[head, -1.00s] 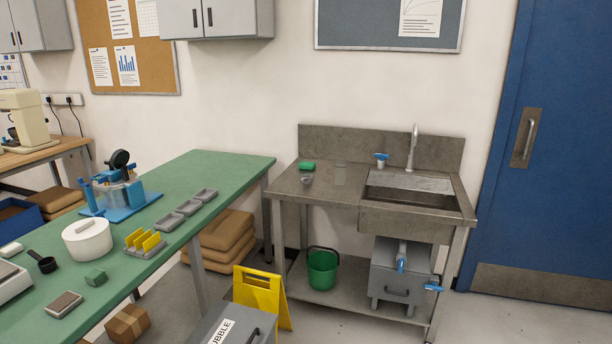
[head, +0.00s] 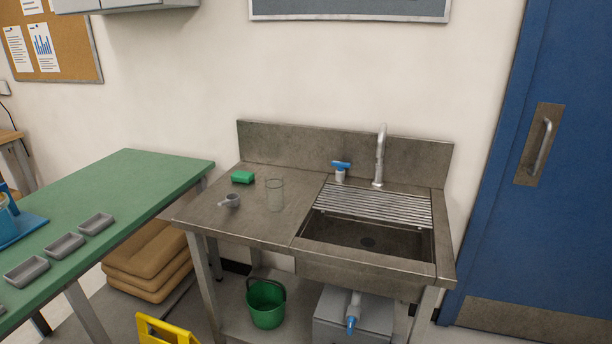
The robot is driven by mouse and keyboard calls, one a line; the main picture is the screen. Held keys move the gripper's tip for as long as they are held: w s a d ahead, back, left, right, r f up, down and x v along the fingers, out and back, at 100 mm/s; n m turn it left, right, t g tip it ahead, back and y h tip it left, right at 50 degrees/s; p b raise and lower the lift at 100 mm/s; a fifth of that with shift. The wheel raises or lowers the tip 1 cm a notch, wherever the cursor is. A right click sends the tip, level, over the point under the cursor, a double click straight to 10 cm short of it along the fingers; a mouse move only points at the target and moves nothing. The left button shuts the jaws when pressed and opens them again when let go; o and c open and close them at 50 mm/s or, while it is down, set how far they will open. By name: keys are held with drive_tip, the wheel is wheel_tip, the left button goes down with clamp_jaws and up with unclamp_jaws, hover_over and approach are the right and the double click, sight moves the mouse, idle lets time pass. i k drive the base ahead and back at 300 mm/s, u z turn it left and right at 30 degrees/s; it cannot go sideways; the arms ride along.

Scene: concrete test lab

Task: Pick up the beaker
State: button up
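The beaker (head: 275,195) is a clear glass vessel. It stands upright on the left, flat part of the steel sink unit (head: 243,222), a little left of the sink basin. It looks empty, and nothing touches it. My gripper is not in view.
A green sponge (head: 243,177) and a small grey scoop-like item (head: 231,201) lie left of the beaker. A tap (head: 380,158), a blue-handled valve (head: 340,170) and a drain rack (head: 375,204) are to its right. A green bench (head: 130,190) and yellow sign (head: 165,331) stand left.

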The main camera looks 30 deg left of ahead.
sight(274, 186)
drive_tip(key=i, duration=1.05)
drive_tip(key=u, duration=3.2)
drive_tip(key=i, duration=1.65)
drive_tip(key=u, duration=0.05)
